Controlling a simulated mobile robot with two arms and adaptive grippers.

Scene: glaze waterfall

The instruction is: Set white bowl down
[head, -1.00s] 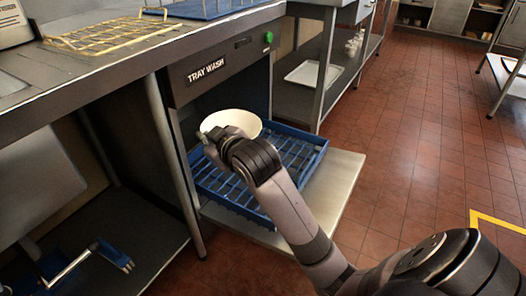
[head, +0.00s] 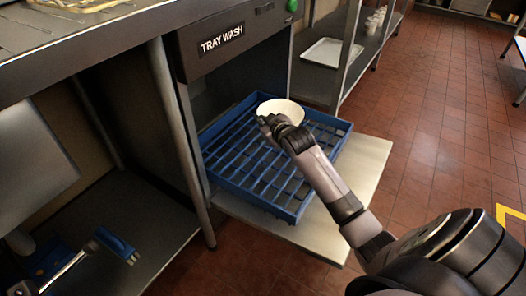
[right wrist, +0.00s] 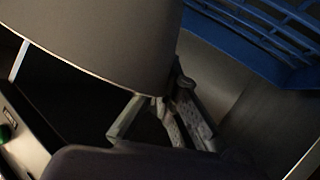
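The white bowl (head: 282,109) is upright over the far right part of the blue rack (head: 240,190); I cannot tell whether its base touches the bars. My right gripper (head: 268,121) is at the bowl's near left rim. In the right wrist view the bowl (right wrist: 100,40) fills the upper left as a large grey-beige surface. There my right gripper (right wrist: 160,105) has its fingers at the bowl's lower edge and looks closed on the rim; the exact contact is partly hidden.
The rack lies on a metal shelf (head: 365,165) below the TRAY WASH panel (head: 222,41). A counter edge overhangs at upper left. A pale tray (head: 325,52) is on the rack shelving behind. Tiled floor is clear at right.

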